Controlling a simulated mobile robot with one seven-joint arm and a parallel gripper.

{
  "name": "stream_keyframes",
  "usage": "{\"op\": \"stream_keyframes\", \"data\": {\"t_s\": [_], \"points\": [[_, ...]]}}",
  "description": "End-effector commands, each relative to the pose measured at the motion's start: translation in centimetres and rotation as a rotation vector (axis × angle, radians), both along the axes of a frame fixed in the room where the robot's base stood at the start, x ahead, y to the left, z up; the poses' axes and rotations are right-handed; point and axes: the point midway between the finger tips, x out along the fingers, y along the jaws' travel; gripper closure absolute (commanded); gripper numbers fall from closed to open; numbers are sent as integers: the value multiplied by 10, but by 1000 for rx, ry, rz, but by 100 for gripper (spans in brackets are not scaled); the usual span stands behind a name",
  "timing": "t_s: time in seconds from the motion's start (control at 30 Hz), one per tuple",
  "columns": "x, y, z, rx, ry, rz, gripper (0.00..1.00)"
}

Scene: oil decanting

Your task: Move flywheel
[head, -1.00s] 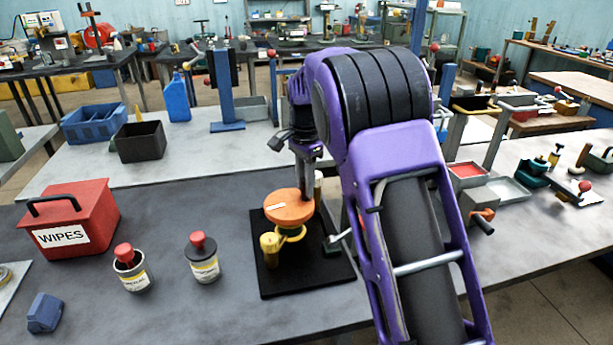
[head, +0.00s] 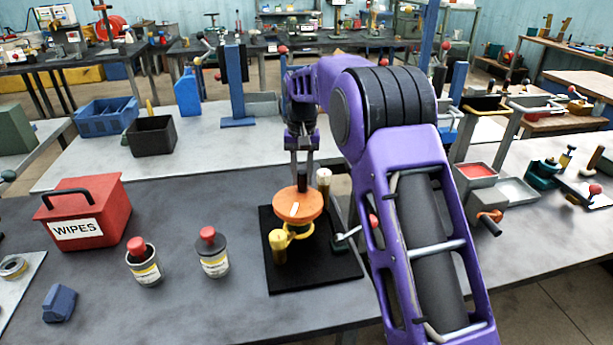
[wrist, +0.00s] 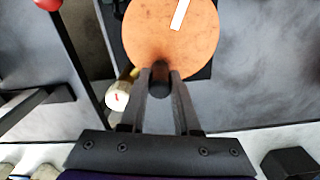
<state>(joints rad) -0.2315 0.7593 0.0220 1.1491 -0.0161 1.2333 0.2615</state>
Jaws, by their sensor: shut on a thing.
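The flywheel is an orange disc (head: 299,207) with a white stripe, lying flat above a black base plate (head: 335,272). A yellow bracket (head: 290,235) shows below it in the head view. My gripper (head: 302,180) points down at the disc's far edge. In the wrist view the disc (wrist: 165,40) lies ahead of my gripper (wrist: 160,73), whose two fingers are shut on a small dark knob (wrist: 160,82) at the rim. A cream-topped post (head: 324,178) stands just right of the fingers and also shows in the wrist view (wrist: 118,95).
A green-based lever (head: 346,240) stands close on the right of the disc. Two red-capped containers (head: 144,264) (head: 212,254) and the red wipes box (head: 88,212) stand to the left. The dark table between them and the plate is clear.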

Motion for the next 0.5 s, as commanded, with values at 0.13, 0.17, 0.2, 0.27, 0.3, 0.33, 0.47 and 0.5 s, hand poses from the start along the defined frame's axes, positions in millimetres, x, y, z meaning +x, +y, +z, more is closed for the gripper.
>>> {"op": "stream_keyframes", "data": {"t_s": [0.13,0.17,0.2,0.27,0.3,0.33,0.47,0.5], "points": [[1,6,1,0,-2,128,100],[2,7,1,1,-2,153,100],[2,8,1,1,-2,184,100],[2,10,0,1,-1,226,100],[2,11,0,1,-1,253,100],[2,12,0,1,-1,271,100],[1,15,0,0,-1,341,100],[1,15,0,0,-1,358,100]]}}
